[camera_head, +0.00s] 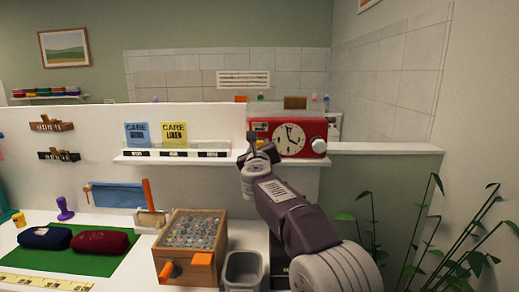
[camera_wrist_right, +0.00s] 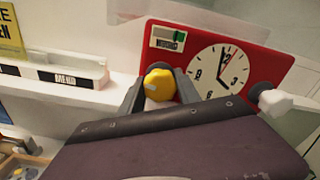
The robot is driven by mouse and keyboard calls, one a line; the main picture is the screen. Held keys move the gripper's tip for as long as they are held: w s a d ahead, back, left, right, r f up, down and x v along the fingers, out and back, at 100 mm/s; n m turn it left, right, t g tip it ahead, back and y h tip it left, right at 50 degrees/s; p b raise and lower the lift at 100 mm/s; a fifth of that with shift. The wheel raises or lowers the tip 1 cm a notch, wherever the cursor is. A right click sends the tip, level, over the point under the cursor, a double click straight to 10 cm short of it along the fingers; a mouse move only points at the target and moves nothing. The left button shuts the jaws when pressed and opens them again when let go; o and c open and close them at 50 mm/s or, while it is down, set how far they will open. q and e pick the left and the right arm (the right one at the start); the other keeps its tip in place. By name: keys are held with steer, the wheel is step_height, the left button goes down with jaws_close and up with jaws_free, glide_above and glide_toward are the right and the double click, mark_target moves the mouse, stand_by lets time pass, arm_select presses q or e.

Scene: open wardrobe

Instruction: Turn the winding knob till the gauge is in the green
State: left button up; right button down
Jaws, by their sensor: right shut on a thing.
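The red clock (camera_head: 299,137) stands on the white wall shelf. In the right wrist view its white dial (camera_wrist_right: 220,70) and a small gauge (camera_wrist_right: 168,39) show. The gauge has a green part at its right; I cannot make out a pointer. A yellow knob (camera_wrist_right: 158,84) is on the clock's lower left front. My right gripper (camera_head: 252,145) is shut on the yellow knob, one finger on each side, and hides it in the head view. A white knob (camera_head: 319,145) sticks out at the clock's right side. My left gripper is not in view.
Blue and yellow care cards (camera_head: 173,134) stand on the shelf (camera_head: 140,159) left of the clock. Below are a wooden box (camera_head: 190,245) with orange parts, a grey bin (camera_head: 243,270) and a green mat (camera_head: 80,262) with dark cushions. Plants (camera_head: 430,230) stand at the right.

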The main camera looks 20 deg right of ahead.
steer(key=shift+f, duration=0.3)
steer(key=c, duration=1.1)
jaws_free()
steer(key=shift+c, duration=0.2)
steer(key=shift+o, duration=1.4)
steer(key=shift+r, duration=0.2)
steer(key=b+v, duration=0.2)
steer(key=v, duration=0.7)
steer(key=shift+b, duration=0.4)
